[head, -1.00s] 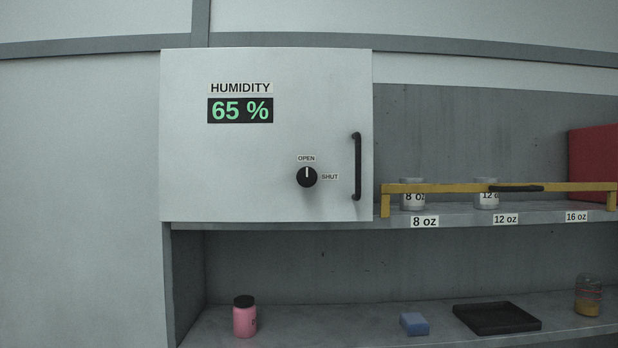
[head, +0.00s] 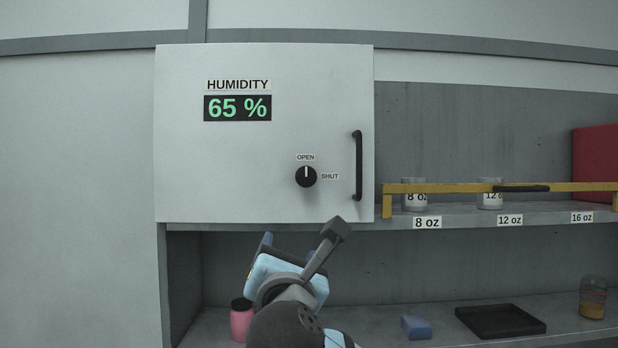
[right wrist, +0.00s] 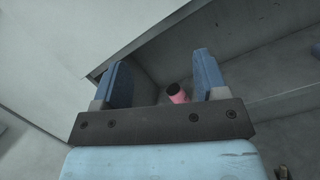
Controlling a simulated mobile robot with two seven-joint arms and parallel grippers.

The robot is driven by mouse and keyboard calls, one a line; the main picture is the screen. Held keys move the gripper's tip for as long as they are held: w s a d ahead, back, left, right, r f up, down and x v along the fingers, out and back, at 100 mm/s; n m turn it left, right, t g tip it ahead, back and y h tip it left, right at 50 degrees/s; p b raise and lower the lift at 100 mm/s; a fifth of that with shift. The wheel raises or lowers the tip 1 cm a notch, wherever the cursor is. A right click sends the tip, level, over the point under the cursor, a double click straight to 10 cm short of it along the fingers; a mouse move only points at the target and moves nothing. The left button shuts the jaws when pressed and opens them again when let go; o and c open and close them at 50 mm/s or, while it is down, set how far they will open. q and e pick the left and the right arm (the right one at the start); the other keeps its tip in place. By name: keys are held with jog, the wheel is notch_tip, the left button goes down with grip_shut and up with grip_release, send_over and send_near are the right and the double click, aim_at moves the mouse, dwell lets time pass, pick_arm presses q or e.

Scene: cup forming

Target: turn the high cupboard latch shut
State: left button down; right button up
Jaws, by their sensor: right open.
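The high cupboard (head: 200,170) has a pale door that lies closed, with a black bar handle (head: 358,166) at its right edge. The latch (head: 306,177) is a round black knob with a white mark pointing up at OPEN; a SHUT label sits to its right. My right gripper (head: 300,240) is below the cupboard, under the latch and apart from it. In the right wrist view its two blue fingers (right wrist: 160,80) are spread with nothing between them. My left gripper is not in view.
A yellow rail (head: 450,188) fronts the shelf with cups to the right. On the lower shelf stand a pink jar (head: 241,322), partly hidden by my arm, a blue block (head: 416,327), a black tray (head: 480,328) and an amber jar (head: 592,298). The space before the door is clear.

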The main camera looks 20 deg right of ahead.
aim_at(306, 176)
notch_tip(306, 176, up, 7)
jog(key=s+h, duration=0.3)
jog(key=p+x, duration=0.2)
jog(key=x, duration=0.4)
jog(key=p+x, duration=0.2)
jog(key=x, duration=0.4)
jog(key=shift+w+d, duration=0.1)
jog(key=shift+d, duration=0.2)
jog(key=shift+w+d+r+t, duration=0.15)
jog(key=shift+w+d+t, duration=0.15)
jog(key=shift+w, duration=0.35)
jog(key=shift+c, duration=0.3)
jog(key=c, duration=0.7)
jog(key=shift+c, duration=0.9)
